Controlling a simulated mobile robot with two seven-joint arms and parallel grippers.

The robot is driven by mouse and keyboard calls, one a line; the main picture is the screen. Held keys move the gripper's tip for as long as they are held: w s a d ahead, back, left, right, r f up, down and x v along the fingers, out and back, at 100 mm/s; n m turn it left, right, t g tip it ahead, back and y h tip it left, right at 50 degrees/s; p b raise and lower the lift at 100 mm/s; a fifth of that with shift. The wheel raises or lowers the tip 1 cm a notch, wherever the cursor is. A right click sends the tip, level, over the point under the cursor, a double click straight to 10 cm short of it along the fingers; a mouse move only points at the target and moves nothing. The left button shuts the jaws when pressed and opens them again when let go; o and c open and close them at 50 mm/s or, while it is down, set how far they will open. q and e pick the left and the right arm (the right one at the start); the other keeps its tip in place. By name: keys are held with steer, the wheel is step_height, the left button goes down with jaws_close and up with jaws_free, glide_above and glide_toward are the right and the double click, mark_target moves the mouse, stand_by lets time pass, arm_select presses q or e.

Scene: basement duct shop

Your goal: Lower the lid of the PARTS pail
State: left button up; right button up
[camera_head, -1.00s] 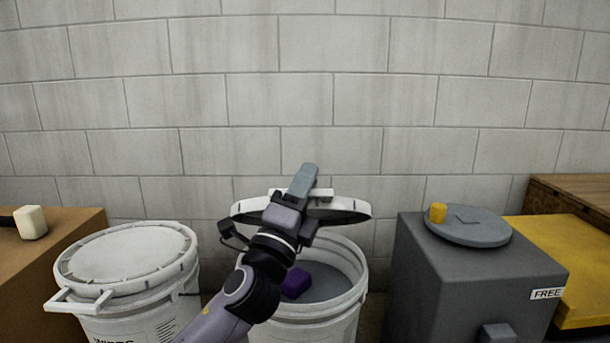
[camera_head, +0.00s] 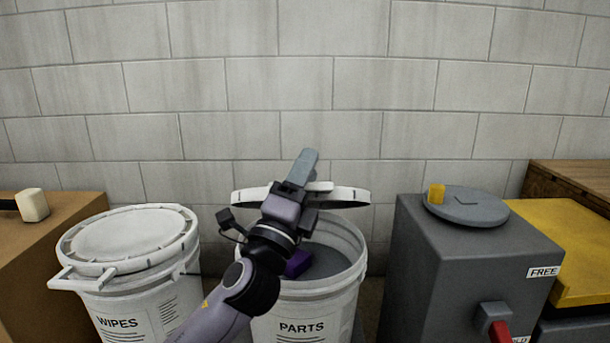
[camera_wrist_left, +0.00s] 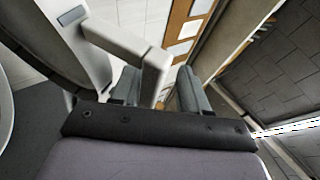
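The white PARTS pail (camera_head: 301,327) stands at middle with its lid (camera_head: 350,196) raised over the opening, seen nearly edge-on in the head view. My left gripper (camera_head: 304,168) is at the lid's near side, covering part of it and of the pail. In the left wrist view, the lid's white handle (camera_wrist_left: 152,72) reaches between the fingers of my left gripper (camera_wrist_left: 160,88). The fingers stand apart, with a gap between handle and right finger. Whether the left finger touches the handle is unclear. My right gripper is not in view.
A purple block (camera_head: 298,263) lies inside the PARTS pail. The closed WIPES pail (camera_head: 118,322) stands to the left. A block wall is behind.

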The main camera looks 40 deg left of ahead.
arm_select(q)
steer(key=shift+s, duration=0.1)
steer(key=b+v, duration=0.1)
steer(key=v, duration=0.6)
steer(key=shift+d+r, duration=0.1)
stand_by(0.3)
